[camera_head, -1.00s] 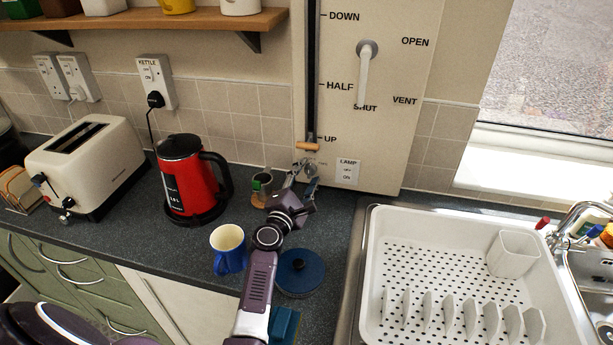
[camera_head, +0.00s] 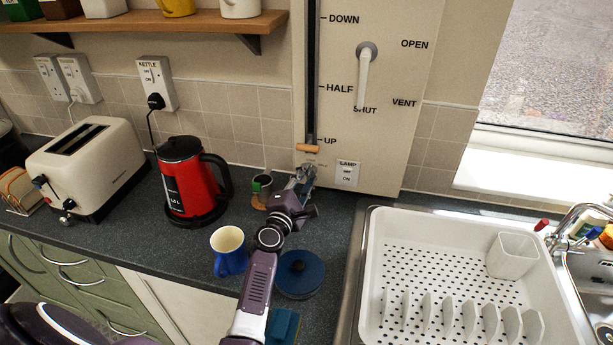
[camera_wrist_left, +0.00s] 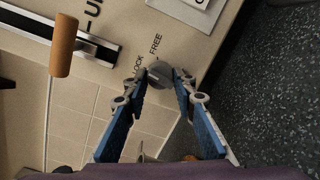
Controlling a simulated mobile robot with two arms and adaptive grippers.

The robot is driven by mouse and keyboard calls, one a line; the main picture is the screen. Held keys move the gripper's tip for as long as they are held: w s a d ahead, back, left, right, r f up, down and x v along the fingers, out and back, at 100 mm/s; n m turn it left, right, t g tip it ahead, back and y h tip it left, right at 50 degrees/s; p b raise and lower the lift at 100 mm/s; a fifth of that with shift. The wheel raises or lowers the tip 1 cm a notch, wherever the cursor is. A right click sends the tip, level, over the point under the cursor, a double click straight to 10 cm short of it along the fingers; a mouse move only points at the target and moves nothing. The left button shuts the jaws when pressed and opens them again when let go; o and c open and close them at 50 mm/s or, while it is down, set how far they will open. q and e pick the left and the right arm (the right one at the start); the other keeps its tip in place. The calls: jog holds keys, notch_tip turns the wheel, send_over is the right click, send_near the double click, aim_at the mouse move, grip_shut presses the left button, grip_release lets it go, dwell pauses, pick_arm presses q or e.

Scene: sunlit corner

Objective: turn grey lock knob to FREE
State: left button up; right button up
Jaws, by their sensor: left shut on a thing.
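The grey lock knob (camera_wrist_left: 159,73) sits low on the cream wall panel, between the printed words LOCK and FREE in the left wrist view. Which word it points to is hard to tell. My left gripper (camera_wrist_left: 160,76) is shut on the knob, with a blue-padded finger on each side of it. In the head view my left gripper (camera_head: 304,172) is at the panel's lower left corner, just below the wooden slider handle (camera_head: 307,148), and it hides the knob. My right gripper is not in view.
The LAMP switch (camera_head: 347,173) is just right of the gripper. A small cup (camera_head: 262,184), blue mug (camera_head: 229,251) and blue lidded pot (camera_head: 300,274) stand near my left arm. The red kettle (camera_head: 190,180) is further left, the white dish rack (camera_head: 450,270) right.

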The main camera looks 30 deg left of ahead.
pick_arm(q)
jog(key=m+p, duration=0.1)
jog(key=m, duration=0.2)
jog(key=m+p, duration=0.1)
jog(key=m, duration=0.1)
jog(key=shift+r+g+p, duration=0.3)
jog(key=shift+p, duration=0.05)
jog(key=m+p, duration=0.2)
jog(key=m, duration=0.2)
jog(key=shift+m+g+y+p, duration=0.3)
jog(key=shift+y+p, duration=0.05)
jog(key=shift+y, duration=0.05)
jog(key=o, duration=1.2)
jog(key=shift+d, duration=0.1)
jog(key=shift+c, duration=0.2)
jog(key=shift+f, duration=0.1)
jog(key=v, duration=1.2)
